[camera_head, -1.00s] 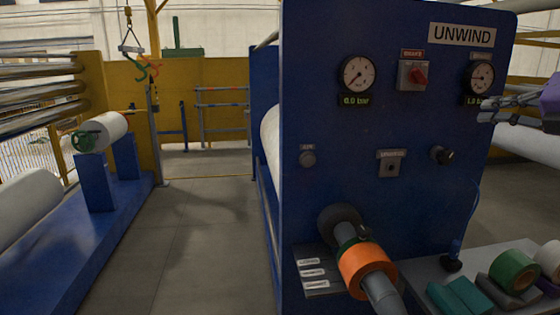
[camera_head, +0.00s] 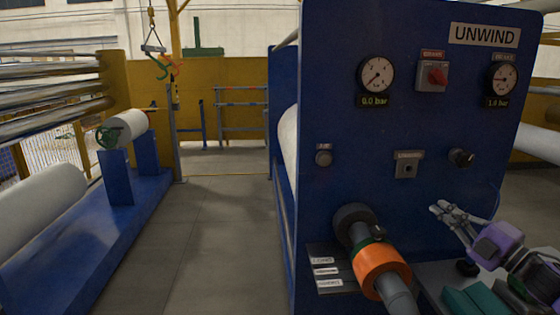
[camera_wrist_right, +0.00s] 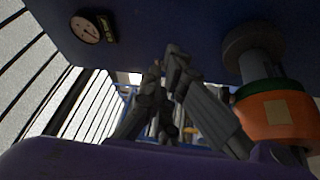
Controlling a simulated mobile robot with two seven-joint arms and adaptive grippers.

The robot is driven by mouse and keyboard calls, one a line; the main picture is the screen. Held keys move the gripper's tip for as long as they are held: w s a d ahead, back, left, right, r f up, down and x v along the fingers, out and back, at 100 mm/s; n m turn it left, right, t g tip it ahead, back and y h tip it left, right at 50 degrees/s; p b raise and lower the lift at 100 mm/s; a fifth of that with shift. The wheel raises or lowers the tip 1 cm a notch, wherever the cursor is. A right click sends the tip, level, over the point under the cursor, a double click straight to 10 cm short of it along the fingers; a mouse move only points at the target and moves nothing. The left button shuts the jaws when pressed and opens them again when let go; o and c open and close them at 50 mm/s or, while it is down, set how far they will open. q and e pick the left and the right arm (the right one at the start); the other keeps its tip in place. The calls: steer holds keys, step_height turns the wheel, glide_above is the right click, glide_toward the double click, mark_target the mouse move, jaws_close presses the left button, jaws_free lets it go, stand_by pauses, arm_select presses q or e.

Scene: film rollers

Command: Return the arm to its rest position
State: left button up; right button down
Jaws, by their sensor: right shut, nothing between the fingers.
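My right gripper (camera_head: 441,210) is at the right of the head view, in front of the lower right part of the blue UNWIND panel (camera_head: 420,130). Its fingers are shut and empty and point up and left. In the right wrist view the gripper (camera_wrist_right: 170,62) shows its fingers together, with nothing between them. The purple wrist part of my right arm (camera_head: 500,243) is low at the right, above the small table. My left gripper is not in view.
An orange and green collar sits on the shaft (camera_head: 382,268) jutting from the panel, left of my gripper. Teal pieces (camera_head: 470,302) lie on the table. The left aisle (camera_head: 220,220) is clear.

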steer(key=s+d+f+m+g+h, duration=0.1)
steer(key=d+f+m+g+h, duration=0.3)
steer(key=d+f+m+h, duration=1.2)
steer(key=s+a+f+g+y, duration=0.2)
steer(key=s+a+f+y, duration=0.1)
steer(key=s+a+f, duration=0.85)
steer(key=s+a+f+g+y, duration=0.1)
steer(key=s+a+f+y, duration=0.1)
steer(key=s+a+f, duration=0.9)
steer(key=s+a+f+m+g+y, duration=0.1)
steer(key=s+a+f+m, duration=0.1)
steer(key=s+a+f, duration=0.2)
steer(key=s+a+f+m+g+y, duration=0.1)
steer(key=s+a+f+m, duration=0.2)
steer(key=s+a, duration=0.8)
steer(key=shift+s+a+f, duration=0.25)
steer(key=shift+s+f, duration=0.1)
steer(key=shift+f, duration=0.5)
